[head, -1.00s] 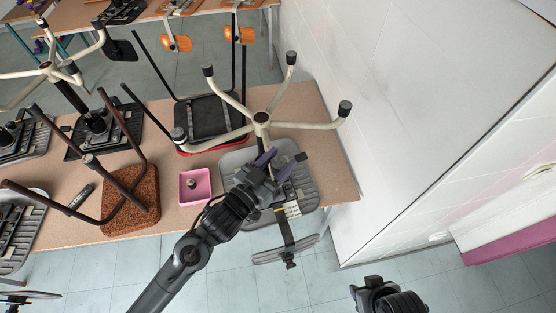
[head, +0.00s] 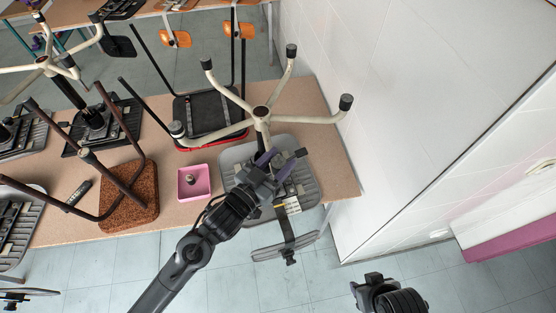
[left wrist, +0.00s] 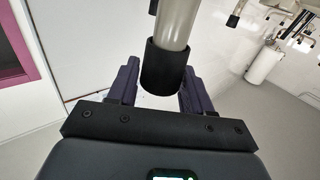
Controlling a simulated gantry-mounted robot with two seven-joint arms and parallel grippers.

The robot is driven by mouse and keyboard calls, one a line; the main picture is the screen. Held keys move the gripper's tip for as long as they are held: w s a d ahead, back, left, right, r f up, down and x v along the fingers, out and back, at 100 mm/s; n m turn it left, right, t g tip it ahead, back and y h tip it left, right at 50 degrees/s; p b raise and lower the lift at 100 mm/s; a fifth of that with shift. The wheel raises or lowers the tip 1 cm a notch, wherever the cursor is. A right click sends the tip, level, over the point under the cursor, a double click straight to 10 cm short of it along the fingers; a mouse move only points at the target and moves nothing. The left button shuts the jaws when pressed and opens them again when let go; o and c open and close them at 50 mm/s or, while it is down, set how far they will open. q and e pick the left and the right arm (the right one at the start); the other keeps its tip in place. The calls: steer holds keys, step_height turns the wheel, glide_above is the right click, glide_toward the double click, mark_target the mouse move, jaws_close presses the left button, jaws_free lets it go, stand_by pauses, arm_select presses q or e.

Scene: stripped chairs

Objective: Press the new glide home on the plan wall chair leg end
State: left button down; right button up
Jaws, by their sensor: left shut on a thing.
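The upturned chair with a pale star base (head: 262,113) rests on the table near the white wall. Its leg (head: 263,133) toward me runs down to my left gripper (head: 276,162); the gripper hides that leg end in the head view. In the left wrist view, a black glide (left wrist: 165,69) sits around the end of the pale leg tube (left wrist: 176,22), between the purple fingers of my left gripper (left wrist: 160,88). The left gripper is shut on the glide. Whether the glide is fully seated cannot be told. My right gripper (head: 372,283) is apart, low over the floor.
A pink tray (head: 194,195) with a small round part stands on the table (head: 226,141) left of my gripper. Other upturned chairs crowd the table at left and behind. The white wall (head: 375,130) rises close on the right. Open floor lies in front.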

arm_select(q)
steer(key=shift+f, duration=0.45)
steer(key=shift+c, duration=2)
jaws_free()
steer(key=shift+s, duration=0.1)
